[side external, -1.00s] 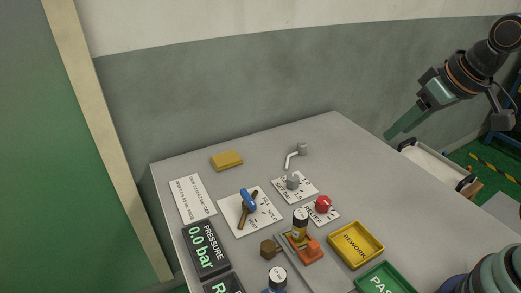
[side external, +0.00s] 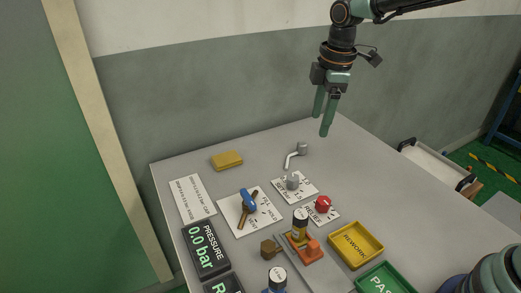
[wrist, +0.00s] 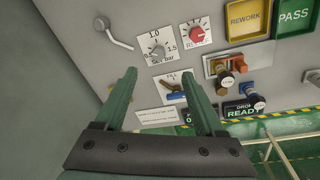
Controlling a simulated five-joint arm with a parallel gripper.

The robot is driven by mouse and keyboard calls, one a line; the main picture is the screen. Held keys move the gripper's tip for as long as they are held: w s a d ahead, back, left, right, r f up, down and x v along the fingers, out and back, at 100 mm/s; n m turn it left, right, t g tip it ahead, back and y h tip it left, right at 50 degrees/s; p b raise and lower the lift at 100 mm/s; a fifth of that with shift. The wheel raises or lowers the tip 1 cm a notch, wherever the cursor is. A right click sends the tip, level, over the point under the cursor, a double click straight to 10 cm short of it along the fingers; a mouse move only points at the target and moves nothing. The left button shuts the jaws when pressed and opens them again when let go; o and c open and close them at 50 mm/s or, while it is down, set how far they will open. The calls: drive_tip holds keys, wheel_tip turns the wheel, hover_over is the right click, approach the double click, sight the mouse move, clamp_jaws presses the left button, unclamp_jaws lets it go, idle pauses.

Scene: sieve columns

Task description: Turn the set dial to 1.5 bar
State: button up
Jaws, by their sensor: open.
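The set dial is a grey knob (side external: 292,181) on a white card with printed marks, near the back middle of the table. In the wrist view the knob (wrist: 157,53) sits among the marks 0.5, 1.0 and 1.5 with "bar" below; where it points is too small to tell. The pressure display (side external: 205,248) reads 0.0 bar. My gripper (side external: 322,118) is open and empty, fingers down, high above the table's back edge, apart from the dial. In the wrist view its two fingers (wrist: 163,88) spread below the dial card.
A red relief knob (side external: 323,204) stands right of the dial. A blue-handled fill/hold lever (side external: 248,201) is to its left, a grey bent pipe (side external: 297,154) behind. A yellow block (side external: 227,161), a clamp with a bottle (side external: 300,226) and a yellow rework tray (side external: 356,244) surround them.

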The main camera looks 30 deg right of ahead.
sight(293, 177)
drive_tip(key=w+a+f+n, duration=0.1)
drive_tip(key=f, duration=0.5)
drive_tip(key=w+a+f+n+g, duration=0.1)
drive_tip(key=f+n, duration=0.1)
drive_tip(key=f, duration=0.4)
drive_tip(key=w+a+f+n, duration=0.1)
drive_tip(key=w+f, duration=0.1)
drive_tip(key=f, duration=0.4)
drive_tip(key=shift+f+n, duration=0.3)
clamp_jaws()
